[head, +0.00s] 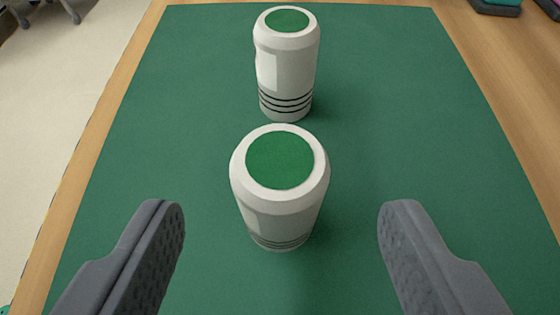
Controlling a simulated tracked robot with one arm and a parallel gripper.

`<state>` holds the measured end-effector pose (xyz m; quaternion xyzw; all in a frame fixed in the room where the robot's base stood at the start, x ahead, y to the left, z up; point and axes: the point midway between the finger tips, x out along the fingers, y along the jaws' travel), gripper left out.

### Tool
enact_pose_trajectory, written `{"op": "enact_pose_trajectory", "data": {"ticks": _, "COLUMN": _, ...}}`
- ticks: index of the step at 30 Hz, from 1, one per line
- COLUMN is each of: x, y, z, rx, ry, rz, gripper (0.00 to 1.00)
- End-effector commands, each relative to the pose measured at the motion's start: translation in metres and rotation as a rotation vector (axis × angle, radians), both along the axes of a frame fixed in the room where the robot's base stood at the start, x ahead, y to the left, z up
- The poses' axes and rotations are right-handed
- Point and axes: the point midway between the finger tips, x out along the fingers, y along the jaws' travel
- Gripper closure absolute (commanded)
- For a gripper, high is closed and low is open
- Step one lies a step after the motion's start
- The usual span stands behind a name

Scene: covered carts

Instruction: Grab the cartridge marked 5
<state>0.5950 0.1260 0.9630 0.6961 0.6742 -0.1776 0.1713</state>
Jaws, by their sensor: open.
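Two white cartridges with green round tops stand upright on a green mat. The near cartridge (279,211) is in the middle of the picture, and the far cartridge (290,70) stands behind it. The far one has dark rings near its base and a pale label on its left side. The near one has a pale label low on its left front and faint rings at its base. No number is readable on either. My gripper (281,225) is open, with one finger to the left and one to the right of the near cartridge, touching neither side.
The green mat (400,130) lies on a wooden top with bare edges at left and right. The mat is clear on both sides of the cartridges. Dark objects (497,7) sit at the top right. A chair base (45,12) stands on the pale floor at the top left.

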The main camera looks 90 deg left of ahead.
Motion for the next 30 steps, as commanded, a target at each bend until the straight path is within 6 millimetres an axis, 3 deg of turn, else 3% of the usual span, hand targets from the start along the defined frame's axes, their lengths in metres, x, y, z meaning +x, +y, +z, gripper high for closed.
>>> {"op": "enact_pose_trajectory", "data": {"ticks": 15, "x": 0.001, "y": 0.045, "z": -0.021, "rx": 0.0, "ry": 0.002, "rz": 0.002, "gripper": 0.39}}
{"op": "enact_pose_trajectory", "data": {"ticks": 24, "x": 0.001, "y": 0.047, "z": -0.022, "rx": -0.002, "ry": 0.0, "rz": 0.0, "gripper": 0.39}}
{"op": "enact_pose_trajectory", "data": {"ticks": 30, "x": 0.001, "y": 0.047, "z": -0.022, "rx": -0.001, "ry": 0.0, "rz": -0.001, "gripper": 0.9}}
